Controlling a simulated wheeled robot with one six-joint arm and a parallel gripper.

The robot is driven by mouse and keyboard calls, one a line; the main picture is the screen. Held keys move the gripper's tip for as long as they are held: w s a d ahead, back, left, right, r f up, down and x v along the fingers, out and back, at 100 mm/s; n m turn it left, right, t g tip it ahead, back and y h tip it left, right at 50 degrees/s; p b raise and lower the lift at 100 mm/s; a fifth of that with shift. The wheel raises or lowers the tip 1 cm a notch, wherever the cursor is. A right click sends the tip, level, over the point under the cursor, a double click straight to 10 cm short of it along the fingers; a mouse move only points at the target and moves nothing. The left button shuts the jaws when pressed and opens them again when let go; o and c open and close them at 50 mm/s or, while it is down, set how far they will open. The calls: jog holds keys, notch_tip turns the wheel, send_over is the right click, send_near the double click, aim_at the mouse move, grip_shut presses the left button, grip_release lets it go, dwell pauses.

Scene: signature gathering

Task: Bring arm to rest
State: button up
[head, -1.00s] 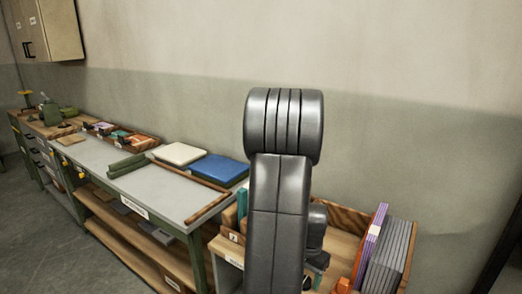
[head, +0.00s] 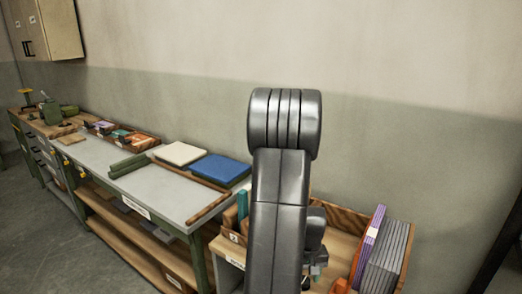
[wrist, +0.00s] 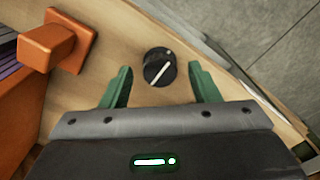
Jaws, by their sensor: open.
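My arm (head: 280,190) stands raised in the middle of the head view, folded at the dark elbow, with its lower part in front of the shelf unit. In the wrist view my gripper (wrist: 160,88) points at a wooden surface (wrist: 115,75), its two green fingers spread apart with nothing between them. A black round knob with a white line (wrist: 159,68) is on that surface, just beyond the fingertips. In the head view my gripper is mostly hidden behind the arm.
An orange block-shaped piece (wrist: 52,45) is at the wrist view's upper left. Purple and grey folders (head: 387,255) stand in a wooden box at the right. The grey table (head: 165,190) at left carries a blue pad (head: 220,169), a cream pad (head: 180,153) and green rolls (head: 129,164).

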jog(key=shift+n, duration=0.9)
